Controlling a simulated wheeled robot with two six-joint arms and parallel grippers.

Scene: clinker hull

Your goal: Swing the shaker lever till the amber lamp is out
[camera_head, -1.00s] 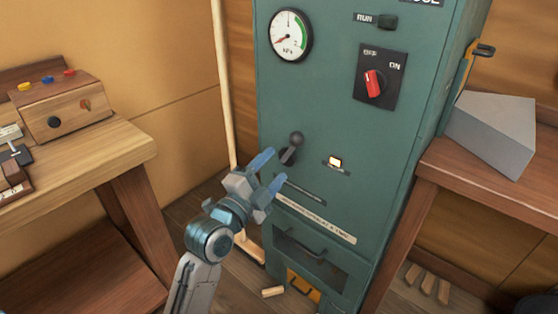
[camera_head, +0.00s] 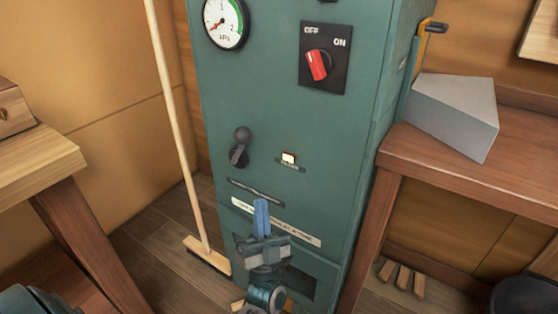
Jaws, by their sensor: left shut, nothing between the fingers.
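The shaker lever (camera_head: 240,147) is a dark grey arm with a ball knob on the front of the green cabinet (camera_head: 300,115); its knob points up. The small lamp (camera_head: 288,158) sits right of the lever and shows a pale, cream-amber face; I cannot tell surely whether it is lit. My left gripper (camera_head: 261,217) is shut and empty, its blue fingers together and pointing up. It is below the lever and a little right, apart from it, in front of the cabinet's lower label strip. My right gripper is not in view.
A pressure gauge (camera_head: 224,20) and a red rotary switch (camera_head: 317,65) are higher on the cabinet. A broom (camera_head: 180,130) stands just left of it. A wooden bench (camera_head: 50,165) is at left; another bench (camera_head: 490,170) with a grey wedge block (camera_head: 455,112) is at right.

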